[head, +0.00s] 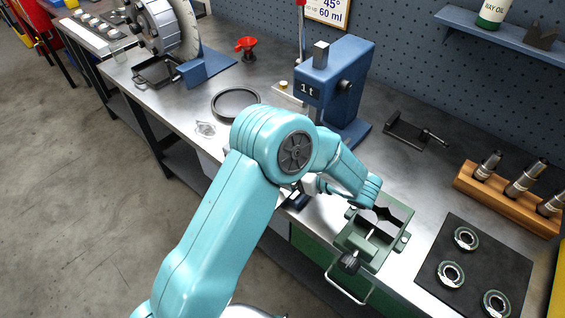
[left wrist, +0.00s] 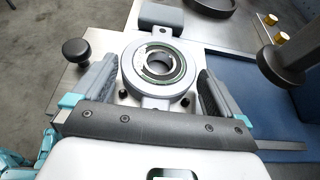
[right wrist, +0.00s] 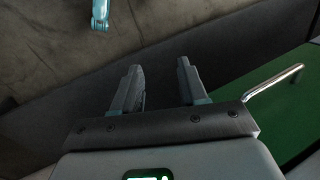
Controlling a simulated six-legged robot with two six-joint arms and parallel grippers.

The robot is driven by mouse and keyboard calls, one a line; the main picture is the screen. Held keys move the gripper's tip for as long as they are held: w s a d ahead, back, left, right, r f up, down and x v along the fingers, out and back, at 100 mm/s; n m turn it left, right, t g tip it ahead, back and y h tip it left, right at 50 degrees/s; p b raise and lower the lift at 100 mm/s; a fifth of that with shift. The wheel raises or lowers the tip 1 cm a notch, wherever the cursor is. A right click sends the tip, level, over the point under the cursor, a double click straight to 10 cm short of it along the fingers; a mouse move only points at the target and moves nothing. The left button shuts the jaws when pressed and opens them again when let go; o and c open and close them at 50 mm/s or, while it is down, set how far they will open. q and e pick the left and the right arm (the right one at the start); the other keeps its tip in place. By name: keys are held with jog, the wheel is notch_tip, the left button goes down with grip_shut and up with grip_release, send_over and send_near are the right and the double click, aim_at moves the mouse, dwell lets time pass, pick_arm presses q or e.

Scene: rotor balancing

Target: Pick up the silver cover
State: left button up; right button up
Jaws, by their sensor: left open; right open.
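In the head view my arm hides this part and the gripper's fingers. A small shiny silver piece (head: 205,129) lies on the bench near its front edge; its shape is unclear. My right gripper (right wrist: 158,68) is open and empty over the floor, beside the green cabinet front (right wrist: 290,110).
The blue press (head: 338,85) stands behind my arm; its ram (left wrist: 280,65) is right of the left gripper. A black ring tray (head: 236,103), a green vise (head: 375,232) and a black mat (head: 450,295) with bearings are on the bench. A black knob (left wrist: 76,50) is at left.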

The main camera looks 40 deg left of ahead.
pick_arm(q)
jog(key=shift+x, duration=0.95)
jog(key=shift+c, duration=0.9)
jog(key=shift+r, duration=0.15)
jog(key=c, duration=0.8)
jog(key=shift+c, duration=0.2)
